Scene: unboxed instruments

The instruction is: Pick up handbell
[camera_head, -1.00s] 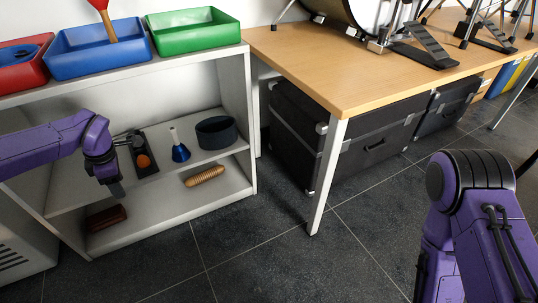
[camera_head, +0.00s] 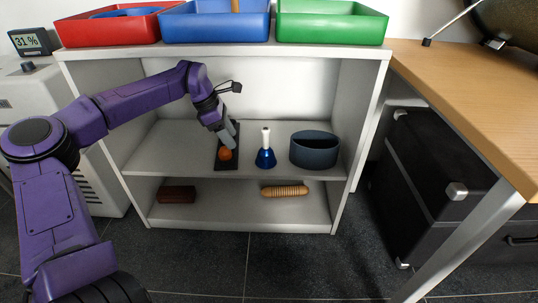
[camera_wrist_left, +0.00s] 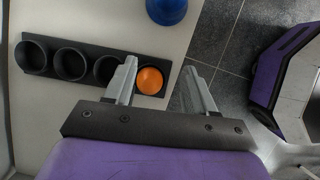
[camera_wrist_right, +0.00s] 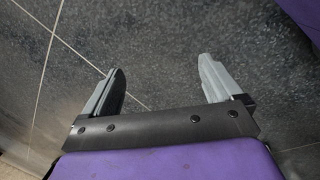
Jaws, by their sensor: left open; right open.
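The handbell (camera_head: 265,152) has a blue bell and a white handle. It stands upright on the middle shelf, between a dark tray with an orange ball and a dark blue round bin. My left gripper (camera_head: 227,134) is above the dark tray, just left of the handbell. In the left wrist view its fingers (camera_wrist_left: 158,84) are apart, with the orange ball seen between them. The blue bell (camera_wrist_left: 166,8) shows at the top edge there, apart from the fingers. My right gripper (camera_wrist_right: 162,82) is open and empty over floor tiles; it is outside the head view.
The dark tray (camera_wrist_left: 84,46) has several round cups; the orange ball (camera_wrist_left: 150,80) sits in its end cup. The bin (camera_head: 314,150) stands right of the bell. Below lie a ribbed wooden piece (camera_head: 285,191) and a brown block (camera_head: 176,195). The shelf top (camera_head: 230,51) overhangs my left arm's reach.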

